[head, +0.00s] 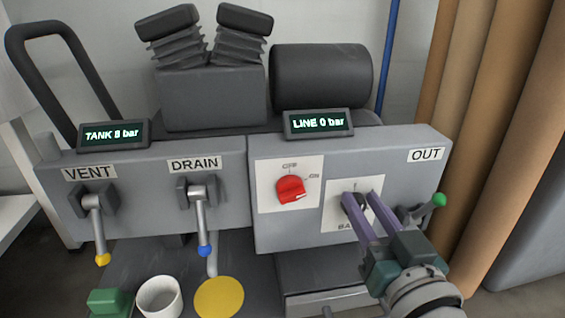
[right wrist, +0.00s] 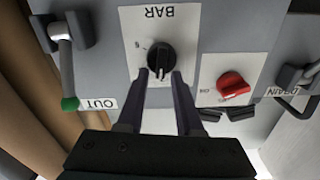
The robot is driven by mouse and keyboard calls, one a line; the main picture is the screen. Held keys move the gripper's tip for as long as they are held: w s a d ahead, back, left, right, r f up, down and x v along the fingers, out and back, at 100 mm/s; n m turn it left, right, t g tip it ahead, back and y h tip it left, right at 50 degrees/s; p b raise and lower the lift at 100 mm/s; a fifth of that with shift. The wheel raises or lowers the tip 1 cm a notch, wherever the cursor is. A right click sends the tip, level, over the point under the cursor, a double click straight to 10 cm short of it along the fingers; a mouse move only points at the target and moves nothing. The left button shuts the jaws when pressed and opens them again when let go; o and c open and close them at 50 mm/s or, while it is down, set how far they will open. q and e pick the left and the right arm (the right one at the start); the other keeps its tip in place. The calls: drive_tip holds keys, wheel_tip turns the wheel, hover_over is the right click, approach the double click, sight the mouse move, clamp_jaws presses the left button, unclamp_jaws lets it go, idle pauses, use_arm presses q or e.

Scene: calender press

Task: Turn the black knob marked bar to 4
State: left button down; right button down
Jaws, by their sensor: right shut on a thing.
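The black knob (right wrist: 158,56) sits on a white plate marked BAR, which appears upside down in the right wrist view. In the head view the knob (head: 361,204) is partly hidden between my fingers. My right gripper (head: 360,195) is shut on the knob, one finger on each side; its fingertips also show in the right wrist view (right wrist: 160,75). A light pointer line on the knob points toward the bottom of the wrist view. The LINE display (head: 318,123) reads 0 bar. My left gripper is not in view.
A red OFF/ON switch (head: 290,189) is left of the knob. A green-tipped OUT lever (head: 438,200) is close on the right. VENT (head: 95,220) and DRAIN (head: 200,215) levers hang further left. The TANK display (head: 113,134) reads 8 bar. A white cup (head: 160,298) stands below.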

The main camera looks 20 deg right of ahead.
drive_tip(key=m, duration=0.2)
drive_tip(key=shift+s+d+f+m, duration=0.15)
drive_tip(key=shift+f+m, duration=0.15)
drive_tip(key=shift+f, duration=0.05)
drive_tip(key=m, duration=0.2)
drive_tip(key=shift+d+f+m, duration=0.1)
drive_tip(key=shift+d+m, duration=0.1)
drive_tip(key=shift+m, duration=0.2)
drive_tip(key=shift+s+d+f+m, duration=0.1)
drive_tip(key=shift+d+f+m, duration=0.1)
drive_tip(key=shift+m, duration=0.95)
drive_tip(key=shift+s+d+f+m, duration=0.1)
drive_tip(key=shift+d+m, duration=0.05)
drive_tip(key=shift+m, duration=1)
drive_tip(key=c, duration=0.9)
unclamp_jaws()
drive_tip(key=shift+w, duration=0.1)
drive_tip(key=shift+c, duration=0.2)
drive_tip(key=o, duration=0.4)
drive_tip(key=shift+a+r, duration=0.1)
drive_tip(key=shift+a, duration=0.2)
drive_tip(key=shift+d, duration=0.15)
